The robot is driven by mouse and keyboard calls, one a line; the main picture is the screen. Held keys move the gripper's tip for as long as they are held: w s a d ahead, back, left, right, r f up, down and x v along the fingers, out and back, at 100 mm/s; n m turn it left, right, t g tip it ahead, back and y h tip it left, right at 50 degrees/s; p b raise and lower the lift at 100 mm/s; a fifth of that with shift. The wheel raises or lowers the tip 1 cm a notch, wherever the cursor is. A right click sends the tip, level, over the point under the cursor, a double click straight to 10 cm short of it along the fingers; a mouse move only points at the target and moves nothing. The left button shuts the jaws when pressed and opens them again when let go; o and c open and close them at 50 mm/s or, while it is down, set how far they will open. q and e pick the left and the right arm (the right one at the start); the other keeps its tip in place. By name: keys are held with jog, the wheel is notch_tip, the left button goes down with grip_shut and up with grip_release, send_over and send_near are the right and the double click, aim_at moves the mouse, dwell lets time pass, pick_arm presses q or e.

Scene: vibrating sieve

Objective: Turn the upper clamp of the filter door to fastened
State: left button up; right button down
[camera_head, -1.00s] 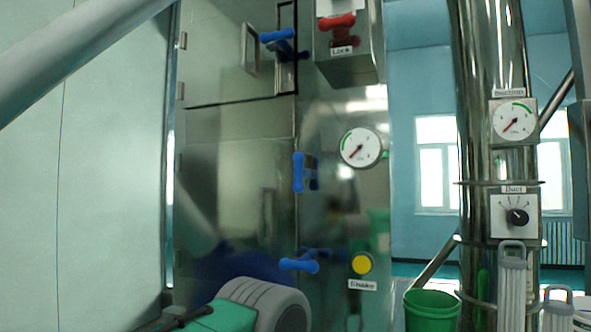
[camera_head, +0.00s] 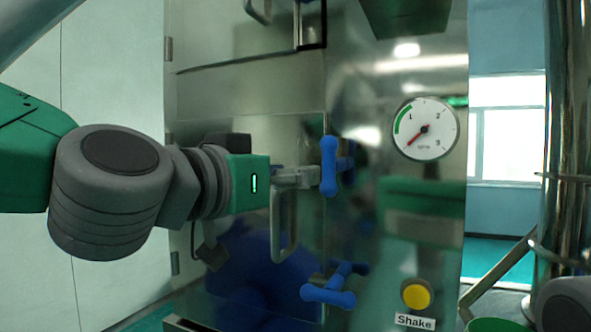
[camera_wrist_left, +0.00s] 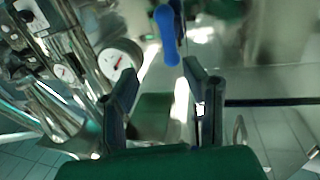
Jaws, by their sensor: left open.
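The blue upper clamp (camera_head: 329,166) is on the right edge of the lower steel door, its handle upright. The blue lower clamp (camera_head: 328,291) lies nearly sideways below it. My left gripper (camera_head: 312,176) comes in from the left, its fingertips close to the upper clamp's left side. In the left wrist view my left gripper (camera_wrist_left: 160,67) is open and empty. A blue clamp handle (camera_wrist_left: 167,35) shows there just beyond the fingertips, closer to the right finger. I cannot tell whether it is touched. My right gripper is not in view.
A door handle (camera_head: 284,222) hangs below my left fingers. A pressure gauge (camera_head: 425,129) and a yellow Shake button (camera_head: 415,294) are on the panel at right. A steel column (camera_head: 567,130) stands farther right.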

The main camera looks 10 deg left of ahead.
aim_at(326, 161)
pick_arm(q)
jog(key=x, duration=0.4)
jog(key=p+x, duration=0.1)
jog(key=x, duration=0.3)
jog(key=r+x, duration=0.1)
jog(key=x, duration=0.3)
jog(key=shift+w+a+r+p, duration=0.1)
jog(key=shift+w+a+p, duration=0.05)
jog(key=shift+w+p, duration=0.2)
jog(key=shift+w+d, duration=0.35)
jog(key=shift+d, duration=0.05)
jog(key=shift+a, duration=1.1)
jog(key=c, duration=0.6)
grip_shut()
jog(key=shift+s+d+r, duration=0.1)
jog(key=shift+s+d, duration=0.1)
jog(key=shift+d, duration=0.25)
jog(key=shift+w+d, duration=0.1)
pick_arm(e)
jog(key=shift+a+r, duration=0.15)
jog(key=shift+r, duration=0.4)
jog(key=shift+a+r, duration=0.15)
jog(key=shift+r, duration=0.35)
pick_arm(q)
jog(key=shift+w, duration=0.1)
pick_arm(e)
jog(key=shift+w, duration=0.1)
